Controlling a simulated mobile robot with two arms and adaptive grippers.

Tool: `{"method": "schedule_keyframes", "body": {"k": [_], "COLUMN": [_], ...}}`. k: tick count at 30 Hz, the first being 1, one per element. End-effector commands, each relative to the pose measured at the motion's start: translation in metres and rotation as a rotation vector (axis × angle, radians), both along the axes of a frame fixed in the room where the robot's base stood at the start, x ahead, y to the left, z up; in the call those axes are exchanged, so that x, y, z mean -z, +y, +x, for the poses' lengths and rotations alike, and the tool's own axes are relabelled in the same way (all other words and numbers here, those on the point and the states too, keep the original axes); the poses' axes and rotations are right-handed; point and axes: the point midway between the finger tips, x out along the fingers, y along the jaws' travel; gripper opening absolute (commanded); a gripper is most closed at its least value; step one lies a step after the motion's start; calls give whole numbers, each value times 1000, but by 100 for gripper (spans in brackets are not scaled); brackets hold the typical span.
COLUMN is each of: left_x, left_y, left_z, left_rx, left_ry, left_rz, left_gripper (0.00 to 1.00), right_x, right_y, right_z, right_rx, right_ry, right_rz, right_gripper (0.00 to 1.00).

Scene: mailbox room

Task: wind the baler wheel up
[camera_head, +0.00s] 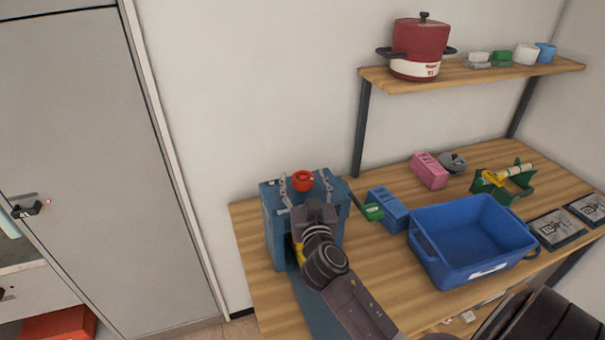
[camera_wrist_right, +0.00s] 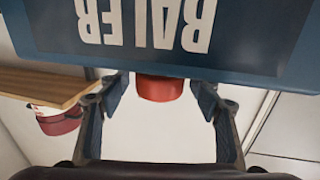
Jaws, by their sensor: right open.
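The blue baler (camera_head: 271,222) stands on the left end of the wooden table. Its red wheel (camera_head: 302,181) sits on top at the back, between grey chain-like parts. My right gripper (camera_head: 316,213) is in front of the baler and hides part of its front; its fingertips do not show clearly there. In the right wrist view, the baler (camera_wrist_right: 255,40) fills the top with its lettering upside down. The red wheel (camera_wrist_right: 160,89) shows past the baler's edge, between the two spread fingers of my right gripper (camera_wrist_right: 160,100). I cannot tell if they touch it. My left gripper is not in view.
Right of the baler lie a blue box (camera_head: 388,209), a green-ended tool (camera_head: 372,212) and a blue bin (camera_head: 425,250). A pink box (camera_head: 429,170) and a green dispenser (camera_head: 490,187) stand further back. A shelf (camera_head: 460,73) holds a red cooker (camera_head: 420,42).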

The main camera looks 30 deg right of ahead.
Motion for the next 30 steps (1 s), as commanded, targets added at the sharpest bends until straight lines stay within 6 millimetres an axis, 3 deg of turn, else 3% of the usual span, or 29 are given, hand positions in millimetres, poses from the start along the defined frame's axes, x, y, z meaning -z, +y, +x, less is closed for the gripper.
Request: {"method": "schedule_keyframes", "body": {"k": [12,24,30], "left_x": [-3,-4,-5], "left_y": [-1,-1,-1], "left_z": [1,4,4], "left_rx": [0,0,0], "left_ry": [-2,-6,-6], "left_rz": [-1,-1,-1], "left_gripper": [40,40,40], "right_x": [0,0,0], "right_y": [-4,-4,-4], "right_z": [9,9,9], "right_rx": [0,-1,-17], "right_ry": [-1,0,0], "right_rz": [0,0,0], "right_gripper": [59,16,16]}}
